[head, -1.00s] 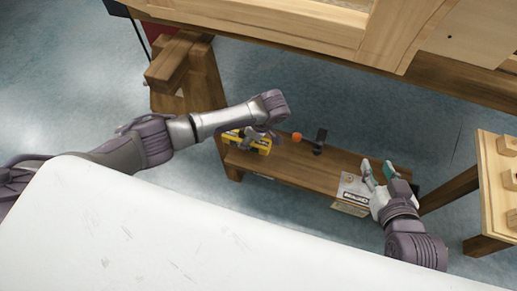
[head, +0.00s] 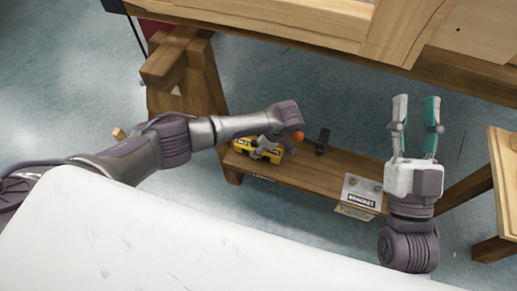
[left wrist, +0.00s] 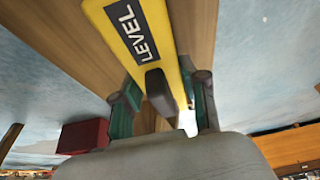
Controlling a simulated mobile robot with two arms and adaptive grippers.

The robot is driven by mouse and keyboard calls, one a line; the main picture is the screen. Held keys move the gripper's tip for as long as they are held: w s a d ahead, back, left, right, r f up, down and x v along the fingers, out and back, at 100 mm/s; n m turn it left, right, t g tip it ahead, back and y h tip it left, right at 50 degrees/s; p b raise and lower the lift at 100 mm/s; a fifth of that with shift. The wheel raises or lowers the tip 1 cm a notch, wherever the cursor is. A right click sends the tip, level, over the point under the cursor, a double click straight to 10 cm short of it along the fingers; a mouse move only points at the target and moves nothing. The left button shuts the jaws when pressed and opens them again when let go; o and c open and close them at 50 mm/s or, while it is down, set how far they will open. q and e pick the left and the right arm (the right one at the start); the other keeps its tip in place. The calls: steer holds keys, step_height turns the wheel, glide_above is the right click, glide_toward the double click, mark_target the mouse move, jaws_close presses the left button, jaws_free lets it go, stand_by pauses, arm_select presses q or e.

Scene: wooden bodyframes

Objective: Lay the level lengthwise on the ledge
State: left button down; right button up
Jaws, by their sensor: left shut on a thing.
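The yellow level (head: 242,146) with a black label is at the left end of the low wooden ledge (head: 312,174) in the head view. My left gripper (head: 266,146) reaches down over it and is shut on it. In the left wrist view the level (left wrist: 163,22) shows its LEVEL label and runs up between my left fingers (left wrist: 165,92). The head view does not show clearly whether the level rests on the ledge or hangs just above it. My right gripper (head: 416,100) is open and empty, fingers pointing up the picture, right of the ledge.
An orange ball (head: 298,136) and a black upright piece (head: 322,140) are near the ledge's back edge. A bracket box (head: 360,192) is at its right part. The ledge's middle is clear. The wooden workbench (head: 330,40) overhangs behind; another wooden table (head: 506,190) stands right.

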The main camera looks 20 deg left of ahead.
arm_select(q)
steer(key=shift+f, duration=0.25)
arm_select(e)
steer(key=shift+s+r+t, duration=0.4)
steer(key=shift+r+t, duration=0.1)
steer(key=shift+r, duration=0.1)
arm_select(q)
steer(key=shift+f, duration=0.1)
steer(key=c, duration=0.6)
jaws_free()
